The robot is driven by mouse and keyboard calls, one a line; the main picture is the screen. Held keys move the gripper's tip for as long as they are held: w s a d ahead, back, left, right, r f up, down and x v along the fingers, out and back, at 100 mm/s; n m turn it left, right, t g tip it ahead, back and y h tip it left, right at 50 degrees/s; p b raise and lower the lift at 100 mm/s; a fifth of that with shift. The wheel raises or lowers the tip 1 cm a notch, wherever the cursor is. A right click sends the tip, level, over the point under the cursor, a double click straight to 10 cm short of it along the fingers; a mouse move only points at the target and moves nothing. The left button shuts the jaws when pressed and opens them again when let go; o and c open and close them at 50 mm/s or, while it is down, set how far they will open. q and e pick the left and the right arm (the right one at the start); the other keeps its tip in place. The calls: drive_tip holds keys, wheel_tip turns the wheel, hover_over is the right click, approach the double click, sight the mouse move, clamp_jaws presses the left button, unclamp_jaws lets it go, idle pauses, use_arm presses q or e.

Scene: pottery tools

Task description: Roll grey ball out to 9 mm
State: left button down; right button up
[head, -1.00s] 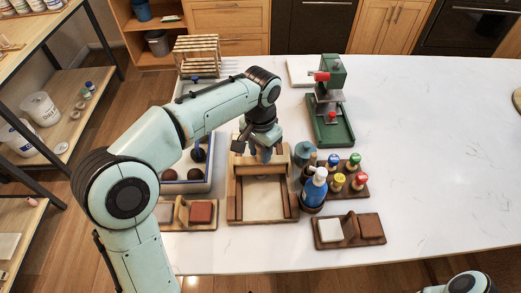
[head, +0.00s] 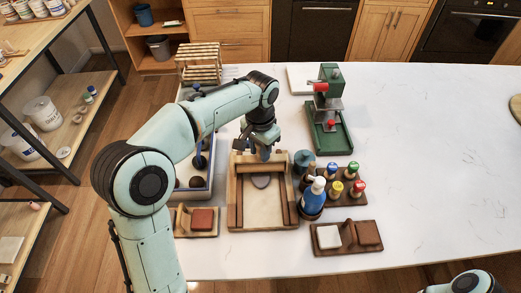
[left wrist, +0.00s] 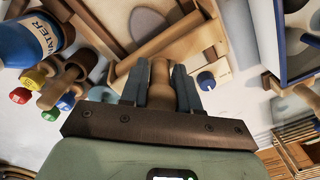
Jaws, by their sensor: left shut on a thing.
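A grey clay piece (head: 261,181), flat and rounded, lies on the pale bed of the wooden rolling board (head: 236,222), close to its back end. The clay also shows in the left wrist view (left wrist: 147,22). A wooden roller (left wrist: 190,42) lies across the board behind the clay, with an upright handle (left wrist: 160,74). My left gripper (left wrist: 160,92) is shut on this handle. In the head view the gripper (head: 262,154) is over the board's back end and partly hides the roller. My right gripper is out of view; only part of that arm shows.
A blue water bottle (head: 312,196) and a rack of coloured-topped tools (head: 345,200) stand right of the board. A blue-rimmed tray (head: 208,185) is at its left. Wooden holders (head: 203,233) (head: 325,252) flank the front. A green press (head: 330,140) stands behind.

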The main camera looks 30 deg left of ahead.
use_arm(q)
drive_tip(key=shift+s+f, duration=0.15)
drive_tip(key=shift+s, duration=0.05)
drive_tip(key=shift+w+a, duration=0.1)
drive_tip(key=shift+w, duration=0.05)
drive_tip(key=shift+w+a+p, duration=0.1)
drive_tip(key=shift+w+p, duration=0.2)
drive_tip(key=shift+p, duration=0.05)
drive_tip(key=shift+s+d+f+b, duration=0.15)
drive_tip(key=shift+s+d+b, duration=0.35)
drive_tip(key=shift+s, duration=0.45)
drive_tip(key=shift+s+d, duration=0.15)
drive_tip(key=shift+s, duration=0.05)
